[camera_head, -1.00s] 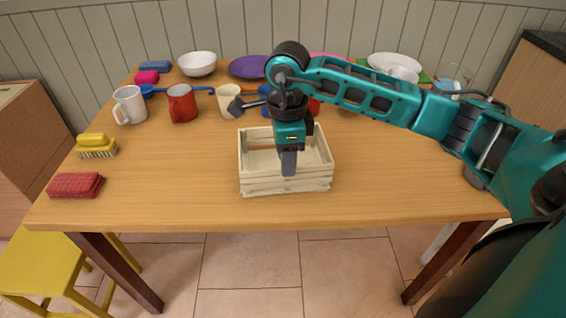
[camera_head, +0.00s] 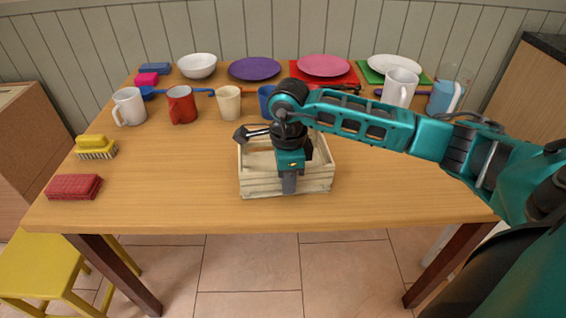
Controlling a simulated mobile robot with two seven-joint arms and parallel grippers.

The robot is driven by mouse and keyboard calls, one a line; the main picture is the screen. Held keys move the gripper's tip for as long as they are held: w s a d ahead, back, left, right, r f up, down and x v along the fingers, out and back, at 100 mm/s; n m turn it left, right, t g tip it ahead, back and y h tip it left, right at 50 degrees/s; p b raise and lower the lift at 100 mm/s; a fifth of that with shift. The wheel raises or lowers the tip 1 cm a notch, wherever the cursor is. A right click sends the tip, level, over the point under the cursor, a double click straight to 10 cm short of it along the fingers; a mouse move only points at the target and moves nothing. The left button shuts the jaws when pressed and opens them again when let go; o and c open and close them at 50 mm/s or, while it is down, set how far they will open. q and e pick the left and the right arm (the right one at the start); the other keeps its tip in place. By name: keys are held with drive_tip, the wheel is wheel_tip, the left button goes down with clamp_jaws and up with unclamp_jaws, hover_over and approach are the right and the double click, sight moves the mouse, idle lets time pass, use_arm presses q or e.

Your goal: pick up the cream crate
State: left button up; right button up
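The cream crate (camera_head: 258,184) is a slatted, open-topped wooden box standing upright near the front middle of the table. My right gripper (camera_head: 289,184) points down over its front wall. One finger shows in front of the front slats; the other finger is hidden, so I cannot tell whether the gripper is open or shut on the wall. My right arm comes in from the right and covers part of the crate's back and inside. My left gripper is not in view.
Mugs stand behind the crate: white (camera_head: 129,106), red (camera_head: 181,104), cream (camera_head: 229,103), blue (camera_head: 266,99). Plates and a white bowl (camera_head: 197,65) line the back. The table (camera_head: 180,190) is clear left of the crate.

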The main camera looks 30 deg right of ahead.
clamp_jaws()
drive_tip(key=shift+r, duration=0.15)
